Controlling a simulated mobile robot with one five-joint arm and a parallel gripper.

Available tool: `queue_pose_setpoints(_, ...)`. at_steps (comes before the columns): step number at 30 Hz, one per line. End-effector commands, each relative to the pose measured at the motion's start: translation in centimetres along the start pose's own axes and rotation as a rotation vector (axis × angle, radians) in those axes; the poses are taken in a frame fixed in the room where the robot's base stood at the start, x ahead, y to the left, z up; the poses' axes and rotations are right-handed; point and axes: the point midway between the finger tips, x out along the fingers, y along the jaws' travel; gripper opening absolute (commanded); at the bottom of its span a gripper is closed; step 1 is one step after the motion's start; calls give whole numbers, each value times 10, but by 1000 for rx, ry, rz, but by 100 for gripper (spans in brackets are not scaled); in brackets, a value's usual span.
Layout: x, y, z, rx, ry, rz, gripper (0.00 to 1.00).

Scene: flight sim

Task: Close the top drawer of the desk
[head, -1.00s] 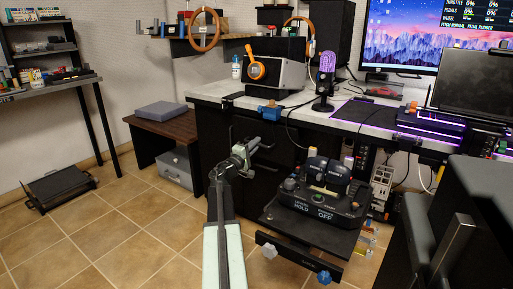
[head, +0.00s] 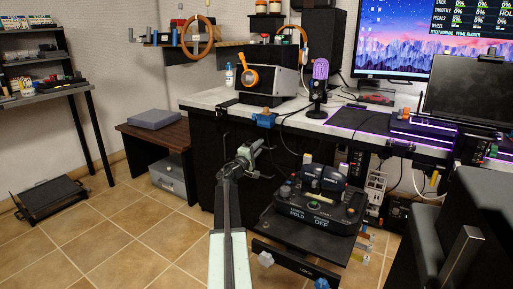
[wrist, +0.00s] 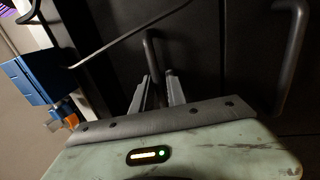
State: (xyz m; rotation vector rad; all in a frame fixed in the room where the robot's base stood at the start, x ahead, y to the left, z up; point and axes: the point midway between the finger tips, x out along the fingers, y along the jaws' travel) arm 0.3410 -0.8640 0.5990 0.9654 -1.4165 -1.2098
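The desk (head: 215,98) has a pale top and a dark drawer unit (head: 207,150) below its left part. In the head view the drawer fronts are dark and partly hidden by my arm, so I cannot tell how far the top drawer stands out. My gripper (head: 250,150) is in front of this unit, below the desktop. In the wrist view my gripper (wrist: 157,80) has its two fingers apart, pointing at a dark bar handle (wrist: 150,50) on a dark front. The handle's near end lies between or just beyond the fingertips; contact is unclear. A second bar handle (wrist: 293,60) is at right.
A black control panel (head: 315,205) on a tray (head: 285,230) stands close to the right of my arm. A blue clamp (head: 264,120) sits at the desk edge, with cables hanging nearby. A dark seat (head: 420,230) is at right. Tiled floor (head: 140,240) is free at left.

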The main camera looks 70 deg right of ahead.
Motion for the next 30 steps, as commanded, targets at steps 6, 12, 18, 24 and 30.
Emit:
queue_pose_setpoints(6, -36, -1, -1, -1, 6, 1, 20)
queue_pose_setpoints(12, -73, 0, -3, -1, 8, 1, 20)
queue_pose_setpoints(18, -77, 1, -4, -1, 7, 2, 20)
queue_pose_setpoints(24, -77, 1, -5, -1, 9, 2, 20)
queue_pose_setpoints(30, -85, 8, -19, 2, 27, 2, 20)
